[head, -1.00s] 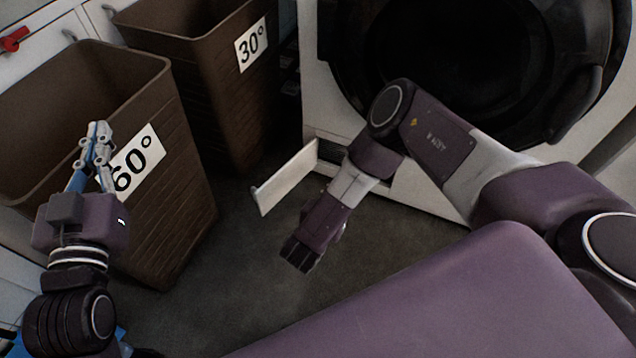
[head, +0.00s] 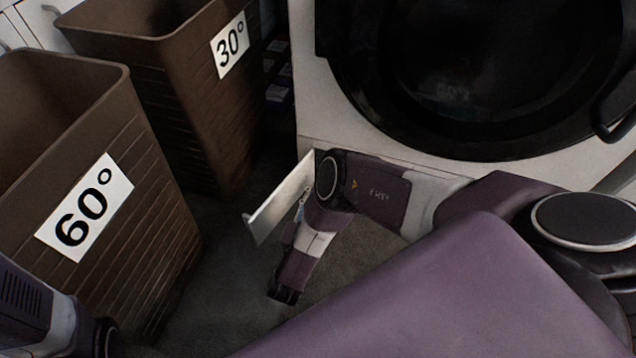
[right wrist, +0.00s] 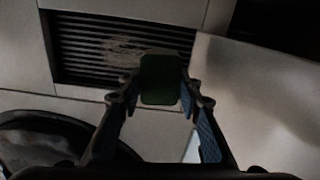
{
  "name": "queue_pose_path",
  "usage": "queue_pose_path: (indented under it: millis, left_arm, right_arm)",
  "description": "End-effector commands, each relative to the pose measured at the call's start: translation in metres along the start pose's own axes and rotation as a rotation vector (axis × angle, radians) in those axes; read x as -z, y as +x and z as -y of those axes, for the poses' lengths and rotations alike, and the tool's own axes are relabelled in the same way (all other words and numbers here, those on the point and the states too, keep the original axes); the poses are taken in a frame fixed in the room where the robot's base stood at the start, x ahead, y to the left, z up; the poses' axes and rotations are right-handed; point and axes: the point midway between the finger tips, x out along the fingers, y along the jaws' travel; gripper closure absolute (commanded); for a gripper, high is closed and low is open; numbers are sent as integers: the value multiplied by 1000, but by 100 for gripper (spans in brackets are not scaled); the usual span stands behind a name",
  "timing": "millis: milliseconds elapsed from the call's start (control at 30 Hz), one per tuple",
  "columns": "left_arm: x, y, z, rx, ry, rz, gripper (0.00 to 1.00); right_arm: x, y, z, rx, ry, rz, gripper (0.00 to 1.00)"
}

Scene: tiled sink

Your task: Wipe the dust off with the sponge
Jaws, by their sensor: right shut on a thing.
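In the right wrist view my right gripper (right wrist: 160,95) is shut on a dark green sponge (right wrist: 160,82), held between its two fingertips. Beyond the sponge is a dark slatted vent (right wrist: 75,60) in a light panel. A pale patch of dust (right wrist: 125,46) lies on the slats, just above and left of the sponge. The sponge overlaps the vent's lower right part in this view; I cannot tell whether it touches. In the head view my right arm and the open flap hide the vent. My left gripper is out of view; only part of its arm shows at lower left.
A white flap (head: 280,200) stands open below the white machine (head: 390,150) with its round black door (head: 460,70). Brown bins marked 60° (head: 150,255) and 30° (head: 190,120) stand at left. Dark floor (head: 215,290) lies clear between the bins and my arm.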

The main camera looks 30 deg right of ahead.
Motion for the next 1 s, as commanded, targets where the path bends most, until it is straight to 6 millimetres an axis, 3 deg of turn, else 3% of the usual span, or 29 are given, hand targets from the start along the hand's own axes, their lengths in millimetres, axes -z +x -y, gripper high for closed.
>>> queue_pose_path:
  millis: [600, 1000]
  left_arm:
    - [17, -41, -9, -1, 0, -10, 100]
    - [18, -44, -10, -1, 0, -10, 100]
  right_arm:
    - [-2, 53, 0, -3, 0, -3, 87]
    - [1, 60, 0, -1, -1, -2, 87]
